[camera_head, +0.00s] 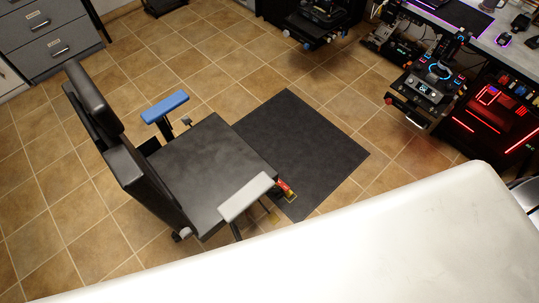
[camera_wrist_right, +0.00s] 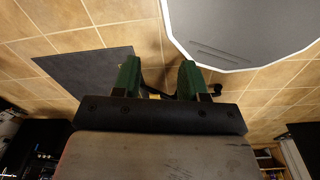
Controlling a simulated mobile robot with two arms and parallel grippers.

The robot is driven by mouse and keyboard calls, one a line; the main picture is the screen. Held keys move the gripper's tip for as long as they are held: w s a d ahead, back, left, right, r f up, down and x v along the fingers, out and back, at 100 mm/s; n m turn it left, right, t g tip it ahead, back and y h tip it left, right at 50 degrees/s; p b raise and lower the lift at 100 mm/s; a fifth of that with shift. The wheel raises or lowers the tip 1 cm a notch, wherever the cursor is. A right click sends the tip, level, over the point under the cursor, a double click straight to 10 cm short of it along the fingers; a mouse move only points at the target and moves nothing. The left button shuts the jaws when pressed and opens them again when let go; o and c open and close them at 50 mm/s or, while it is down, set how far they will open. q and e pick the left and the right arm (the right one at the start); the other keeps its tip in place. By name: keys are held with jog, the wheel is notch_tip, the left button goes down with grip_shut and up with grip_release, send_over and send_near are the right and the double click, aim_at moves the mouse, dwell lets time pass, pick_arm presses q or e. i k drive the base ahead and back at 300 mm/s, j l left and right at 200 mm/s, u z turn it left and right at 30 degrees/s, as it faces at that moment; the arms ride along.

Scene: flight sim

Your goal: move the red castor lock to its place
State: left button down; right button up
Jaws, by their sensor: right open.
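A small red part (camera_head: 284,186), which looks like the castor lock, shows in the head view by the chair's front right corner, close to the pale armrest. A yellow-green outlined piece (camera_head: 291,197) lies just below it. Whether the red part sits on a castor or on the mat is too small to tell. My right gripper (camera_wrist_right: 158,75) shows in the wrist view with its two green fingers apart and nothing clearly held between them. A dark bent bar shows behind the fingers. My left gripper is in neither view.
The black office chair (camera_head: 203,165) has a blue armrest (camera_head: 165,107) and stands partly over a dark mat (camera_head: 312,135), on tiled floor. Drawers (camera_head: 58,38) stand far left. Flight-sim rigs (camera_head: 420,98) and a desk stand right. Tiles around the chair's left are free.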

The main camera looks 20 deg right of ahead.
aim_at(281, 184)
jog(key=l+u, duration=0.3)
jog(key=l, duration=1.45)
jog(key=u, duration=1)
jog(key=k+j+z, duration=0.1)
jog(key=k+z, duration=0.2)
jog(key=z, duration=0.2)
jog(key=k+z, duration=0.3)
jog(key=z, duration=0.2)
